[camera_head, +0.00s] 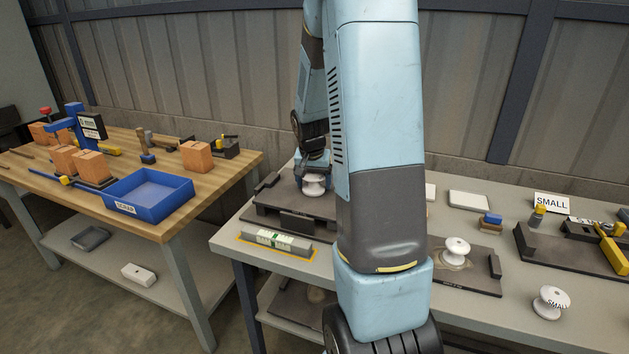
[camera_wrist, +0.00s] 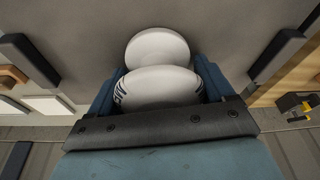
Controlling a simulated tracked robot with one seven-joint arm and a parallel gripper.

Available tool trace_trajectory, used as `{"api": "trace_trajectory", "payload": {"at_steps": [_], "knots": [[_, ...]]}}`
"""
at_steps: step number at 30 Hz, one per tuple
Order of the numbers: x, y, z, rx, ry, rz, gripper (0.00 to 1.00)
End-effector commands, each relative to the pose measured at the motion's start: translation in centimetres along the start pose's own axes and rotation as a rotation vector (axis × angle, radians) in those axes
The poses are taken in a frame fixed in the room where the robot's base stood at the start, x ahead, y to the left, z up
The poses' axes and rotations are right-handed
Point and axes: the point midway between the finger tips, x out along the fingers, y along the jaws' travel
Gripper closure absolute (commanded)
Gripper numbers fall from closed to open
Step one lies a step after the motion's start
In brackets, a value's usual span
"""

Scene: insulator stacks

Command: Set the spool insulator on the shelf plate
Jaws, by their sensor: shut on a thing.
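The white spool insulator (camera_head: 314,188) is between the fingers of my gripper (camera_head: 313,176), at or just above a dark plate with raised blocks (camera_head: 262,212) on the grey table. I cannot tell whether it touches that plate. In the wrist view the insulator (camera_wrist: 157,84) shows two round white flanges and dark lettering, with the blue fingers of my gripper (camera_wrist: 160,82) on both sides.
Other white spools stand on a dark plate (camera_head: 457,250) and on the tabletop (camera_head: 551,302). A green-and-white labelled bar (camera_head: 277,241) lies at the table's front edge. A wooden bench (camera_head: 230,163) with a blue tray (camera_head: 150,195) stands left. My arm hides the table's middle.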

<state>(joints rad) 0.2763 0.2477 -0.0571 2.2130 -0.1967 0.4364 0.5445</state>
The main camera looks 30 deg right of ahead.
Motion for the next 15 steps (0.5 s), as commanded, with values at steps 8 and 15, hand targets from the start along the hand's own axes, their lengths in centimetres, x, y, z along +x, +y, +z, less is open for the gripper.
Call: {"api": "trace_trajectory", "payload": {"at_steps": [8, 15], "knots": [[-0.04, 0.02, 0.01, 0.0, -0.001, 0.0, 0.04], [-0.05, 0.05, 0.0, 0.001, -0.001, 0.0, 0.0]]}}
